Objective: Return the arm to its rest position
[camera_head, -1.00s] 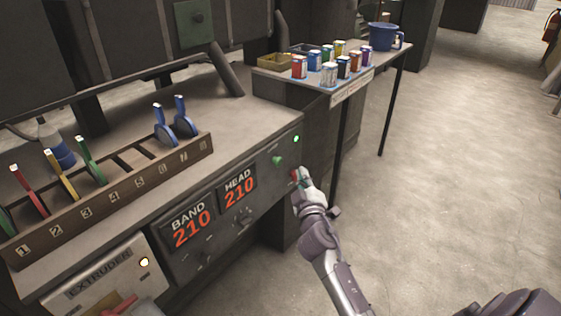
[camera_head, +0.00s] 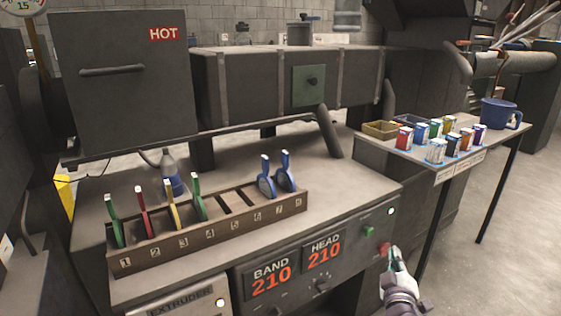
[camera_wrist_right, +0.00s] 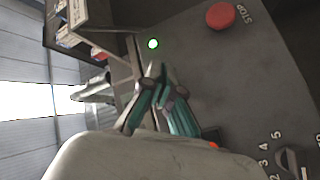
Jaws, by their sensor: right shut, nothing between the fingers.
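My right gripper (camera_head: 393,258) is at the right end of the machine's front panel, just beside the red stop button (camera_head: 382,249). Its teal-padded fingers are shut and hold nothing. Whether they touch the panel is hard to tell. In the right wrist view the shut fingers (camera_wrist_right: 155,85) are in front of the grey panel, with the red STOP button (camera_wrist_right: 221,15) at the upper right and a lit green lamp (camera_wrist_right: 153,44) beyond the tips. Most of my right arm is below the head view. My left gripper is not in view.
A green button (camera_head: 368,231) and BAND and HEAD displays (camera_head: 297,265) reading 210 are on the panel. A numbered lever rack (camera_head: 225,230) stands on the bench. A side table (camera_head: 470,170) with several cans and a blue mug (camera_head: 498,113) stands at right. Open floor (camera_head: 490,270) lies beyond.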

